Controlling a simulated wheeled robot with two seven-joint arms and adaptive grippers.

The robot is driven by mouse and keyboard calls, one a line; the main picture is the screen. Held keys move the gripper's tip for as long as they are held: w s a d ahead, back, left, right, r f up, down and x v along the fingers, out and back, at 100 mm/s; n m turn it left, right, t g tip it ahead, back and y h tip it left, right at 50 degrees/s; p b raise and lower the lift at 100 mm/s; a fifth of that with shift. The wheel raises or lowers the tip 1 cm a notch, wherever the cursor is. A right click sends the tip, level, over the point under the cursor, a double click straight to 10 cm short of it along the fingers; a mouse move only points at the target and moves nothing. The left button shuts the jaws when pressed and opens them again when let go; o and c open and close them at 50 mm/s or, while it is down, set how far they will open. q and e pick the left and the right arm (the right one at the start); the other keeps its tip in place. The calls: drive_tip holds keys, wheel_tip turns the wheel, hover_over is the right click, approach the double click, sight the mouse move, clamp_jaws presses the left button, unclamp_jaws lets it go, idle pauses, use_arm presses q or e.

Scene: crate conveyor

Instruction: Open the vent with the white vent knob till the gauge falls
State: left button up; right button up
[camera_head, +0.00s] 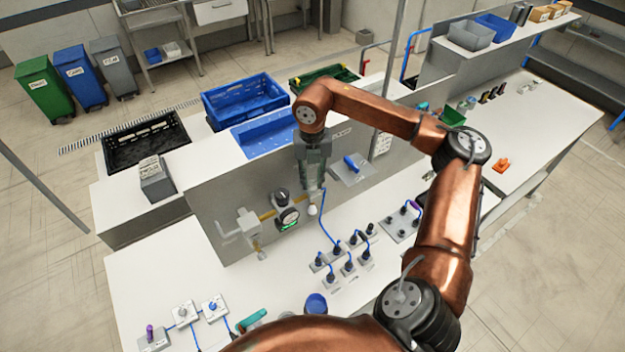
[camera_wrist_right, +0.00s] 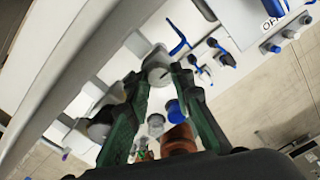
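The white vent knob (camera_head: 312,210) shows just below my right gripper (camera_head: 313,188) in the head view. The round gauge (camera_head: 288,216) is left of it, with a dark face and a green strip; its reading is too small to make out. In the right wrist view the two dark green fingers of my right gripper (camera_wrist_right: 159,80) stand apart, with a white round knob (camera_wrist_right: 157,68) between their tips. A gap seems to remain beside it, and I see no clear grip. My left gripper does not show.
A black knob (camera_head: 281,196) is above the gauge, and a white valve fitting (camera_head: 248,224) is left of it. Blue cables and plugs (camera_head: 337,250) stand on the white bench to the right. A blue crate (camera_head: 245,100) is behind the grey panel.

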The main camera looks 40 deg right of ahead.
sight(312, 183)
drive_tip(key=o, duration=0.4)
drive_tip(key=shift+o, duration=0.2)
wheel_tip(312, 183, up, 12)
idle(0.4)
drive_tip(key=shift+r, duration=0.1)
idle(0.5)
